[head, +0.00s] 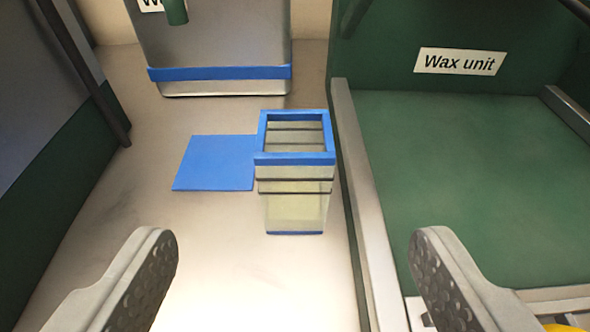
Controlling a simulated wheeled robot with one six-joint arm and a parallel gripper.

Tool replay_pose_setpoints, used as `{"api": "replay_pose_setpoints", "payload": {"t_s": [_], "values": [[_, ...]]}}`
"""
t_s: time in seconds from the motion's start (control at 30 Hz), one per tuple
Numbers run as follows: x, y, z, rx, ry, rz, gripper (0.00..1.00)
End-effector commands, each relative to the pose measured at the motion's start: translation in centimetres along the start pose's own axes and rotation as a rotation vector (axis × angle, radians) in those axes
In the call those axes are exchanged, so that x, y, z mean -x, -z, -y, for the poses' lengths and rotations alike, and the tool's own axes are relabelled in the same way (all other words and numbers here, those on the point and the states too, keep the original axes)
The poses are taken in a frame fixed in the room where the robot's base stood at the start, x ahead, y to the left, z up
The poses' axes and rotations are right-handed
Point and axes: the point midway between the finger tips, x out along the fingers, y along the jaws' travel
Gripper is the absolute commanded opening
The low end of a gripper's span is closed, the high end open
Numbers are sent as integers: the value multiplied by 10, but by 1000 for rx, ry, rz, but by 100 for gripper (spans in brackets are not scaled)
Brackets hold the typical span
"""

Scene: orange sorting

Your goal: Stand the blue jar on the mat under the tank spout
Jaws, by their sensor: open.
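The blue jar (295,187) is a clear, square-sided vessel with a blue rim, dark bands and a blue base. It stands upright and looks empty, with its open top toward me. The flat blue mat (214,163) lies just left of the jar and is bare; the jar's rim overlaps its right edge in the picture. The tank (225,45) is grey with a blue band, behind the mat. Its green spout (175,12) is at the top, partly cut off by the frame. My gripper (292,265) is open and empty, its fingers on either side, nearer to me than the jar.
A green bay labelled "Wax unit" (459,61) with a pale metal rail (352,190) stands close right of the jar. A dark green and grey unit (50,130) with a dark post is at left. The pale surface before the mat is clear. Something yellow (562,327) shows at bottom right.

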Motion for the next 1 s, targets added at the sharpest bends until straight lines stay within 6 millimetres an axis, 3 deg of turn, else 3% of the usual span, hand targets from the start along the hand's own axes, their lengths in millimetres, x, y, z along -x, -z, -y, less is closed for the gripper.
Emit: {"api": "replay_pose_setpoints", "payload": {"t_s": [0.7,1.0], "values": [[-93,-1,0,0,0,1,75],[-107,0,0,0,0,-1,75]]}}
